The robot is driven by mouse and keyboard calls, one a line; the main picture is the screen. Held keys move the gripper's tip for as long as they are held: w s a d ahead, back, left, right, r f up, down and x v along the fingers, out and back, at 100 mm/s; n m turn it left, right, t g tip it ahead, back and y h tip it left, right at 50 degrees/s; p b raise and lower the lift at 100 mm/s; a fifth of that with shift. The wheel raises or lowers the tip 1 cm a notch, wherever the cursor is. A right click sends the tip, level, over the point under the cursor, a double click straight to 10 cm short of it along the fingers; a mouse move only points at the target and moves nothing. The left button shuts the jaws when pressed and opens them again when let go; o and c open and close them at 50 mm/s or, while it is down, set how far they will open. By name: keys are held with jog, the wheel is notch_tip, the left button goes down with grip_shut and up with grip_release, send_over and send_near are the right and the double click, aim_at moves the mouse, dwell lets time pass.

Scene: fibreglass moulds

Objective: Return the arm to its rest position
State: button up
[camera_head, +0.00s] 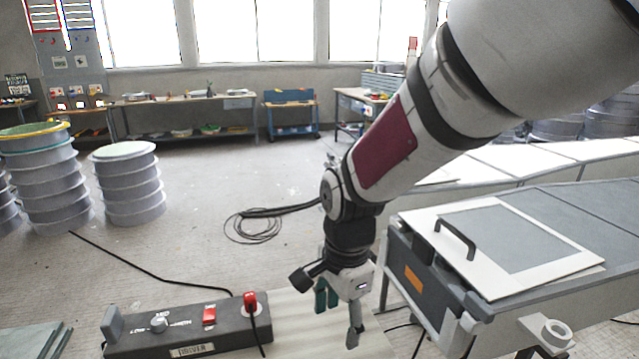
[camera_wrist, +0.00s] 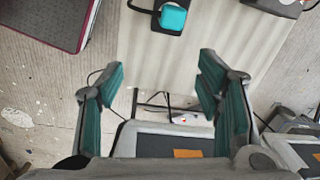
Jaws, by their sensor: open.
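My gripper (camera_head: 338,312) hangs from my arm in the middle of the head view, pointing down. Its fingers have green pads and stand apart with nothing between them. It is above the pale tabletop (camera_head: 290,310), to the right of a dark control box (camera_head: 185,328). In the wrist view my gripper (camera_wrist: 162,80) shows both fingers wide apart, with the pale tabletop and part of a dark-fronted unit beyond them. My arm reaches in from the upper right of the head view.
A grey machine with a white-framed lid (camera_head: 510,240) and black handle stands close on the right. The box has a red switch (camera_head: 209,315) and a red plug (camera_head: 250,300). Ringed drums (camera_head: 127,185) stand at left; a coiled cable (camera_head: 255,225) lies on open floor.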

jog(key=s+d+r+n+t+p, duration=0.1)
jog(key=s+d+r+n+p, duration=0.1)
jog(key=s+d+r+n, duration=0.4)
jog(key=s+d+r+n+t+p, duration=0.2)
jog(key=s+d+r+n, duration=0.4)
jog(key=s+d+r, duration=0.4)
jog(key=s+r+p, duration=0.1)
jog(key=s, duration=0.3)
jog(key=shift+s+r+t, duration=0.3)
